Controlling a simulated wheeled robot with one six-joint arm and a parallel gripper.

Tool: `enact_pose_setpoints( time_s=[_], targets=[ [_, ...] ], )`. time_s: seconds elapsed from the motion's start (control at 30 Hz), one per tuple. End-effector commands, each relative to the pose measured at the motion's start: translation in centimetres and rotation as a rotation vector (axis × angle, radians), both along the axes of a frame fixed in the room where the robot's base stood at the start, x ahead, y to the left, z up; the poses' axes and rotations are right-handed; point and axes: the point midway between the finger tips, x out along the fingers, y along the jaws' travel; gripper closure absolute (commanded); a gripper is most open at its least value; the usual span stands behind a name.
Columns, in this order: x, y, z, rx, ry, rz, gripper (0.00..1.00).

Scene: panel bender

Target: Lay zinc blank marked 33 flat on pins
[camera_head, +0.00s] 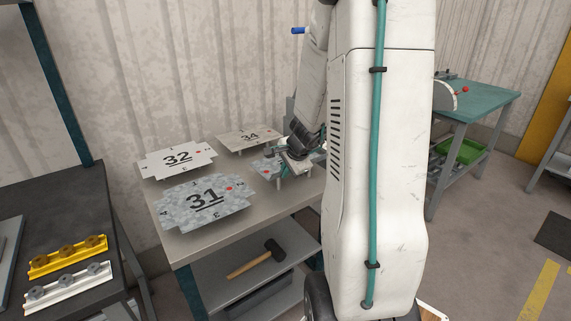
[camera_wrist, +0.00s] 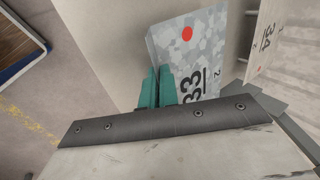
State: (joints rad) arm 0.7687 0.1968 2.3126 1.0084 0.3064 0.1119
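The zinc blank marked 33 (camera_wrist: 202,50) is a speckled grey sheet with a red dot, seen at a slant in the wrist view. My gripper's teal fingers (camera_wrist: 157,88) are close together at its edge, one on each side, and appear shut on it. In the head view, part of the blank (camera_head: 265,165) shows at the right part of the bench, beside my gripper (camera_head: 284,172). My arm hides the rest, and I cannot tell there whether the blank touches its supports. The pins are not clearly visible.
Blanks 31 (camera_head: 190,212), 32 (camera_head: 165,165) and 34 (camera_head: 238,143) lie on the grey bench (camera_head: 240,227). A mallet (camera_head: 258,260) lies on the shelf below. A dark table (camera_head: 60,215) with yellow and white knob rails stands left. A green-topped table (camera_head: 485,105) stands right.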

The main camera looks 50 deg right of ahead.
Motion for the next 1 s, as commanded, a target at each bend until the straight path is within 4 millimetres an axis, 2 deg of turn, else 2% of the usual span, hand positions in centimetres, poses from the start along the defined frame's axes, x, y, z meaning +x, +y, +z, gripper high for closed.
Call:
enact_pose_setpoints(
  time_s=[0.9, 0.97, 1.0],
  targets=[
    [0.05, -0.01, -0.96, 0.001, -0.001, 0.000, 1.00],
    [0.04, -0.01, -0.93, 0.000, -0.001, -0.001, 0.84],
    [0.05, -0.01, -0.93, 0.001, -0.001, 0.000, 0.73]
  ],
)
